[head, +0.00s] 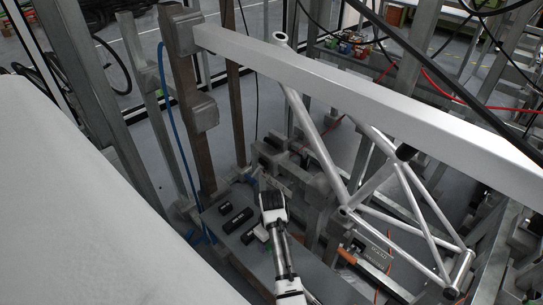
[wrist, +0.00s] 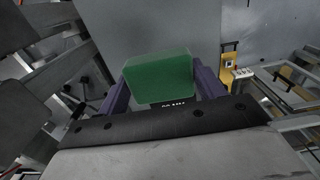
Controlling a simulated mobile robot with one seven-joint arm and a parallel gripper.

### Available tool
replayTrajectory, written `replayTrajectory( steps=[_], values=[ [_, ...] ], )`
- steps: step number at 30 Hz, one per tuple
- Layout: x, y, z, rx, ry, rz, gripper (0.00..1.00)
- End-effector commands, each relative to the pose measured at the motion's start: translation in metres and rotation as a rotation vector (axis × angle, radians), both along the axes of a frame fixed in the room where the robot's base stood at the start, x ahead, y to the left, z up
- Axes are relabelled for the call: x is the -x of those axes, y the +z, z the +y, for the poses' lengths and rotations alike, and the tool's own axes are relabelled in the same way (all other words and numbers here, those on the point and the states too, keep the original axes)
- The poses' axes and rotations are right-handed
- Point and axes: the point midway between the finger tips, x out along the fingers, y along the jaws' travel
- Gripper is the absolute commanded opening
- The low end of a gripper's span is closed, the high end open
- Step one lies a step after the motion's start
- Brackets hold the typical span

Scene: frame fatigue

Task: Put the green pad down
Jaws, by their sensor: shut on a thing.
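The green pad (wrist: 160,78) is a thick block with rounded corners, seen large in the wrist view. My gripper (wrist: 162,88) is shut on it, with one purple finger on each side. The pad's lower edge is hidden by the dark gripper body. A plain grey surface lies behind the pad in the wrist view; I cannot tell how far off it is. In the head view my gripper (head: 266,185) is at the far end of my arm, beyond the grey table's front part. The pad cannot be made out there.
Several black blocks (head: 237,220) lie on the grey table (head: 325,280), left of my arm. A silver bicycle frame (head: 330,150) stands to the right among metal fixtures. A long pale beam (head: 350,85) crosses above. Cables hang around.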

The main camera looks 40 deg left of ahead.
Motion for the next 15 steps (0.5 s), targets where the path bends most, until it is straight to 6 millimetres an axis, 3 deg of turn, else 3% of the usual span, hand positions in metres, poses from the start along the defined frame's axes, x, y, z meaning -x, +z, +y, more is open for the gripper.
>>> replayTrajectory(
  steps=[5, 9, 15],
  values=[
    [0.000, -0.014, 0.000, 0.001, 0.001, 0.000, 0.49],
    [0.000, -0.037, 0.000, 0.002, 0.001, 0.001, 0.49],
    [0.000, -0.051, 0.000, 0.000, 0.001, -0.001, 0.49]
  ],
)
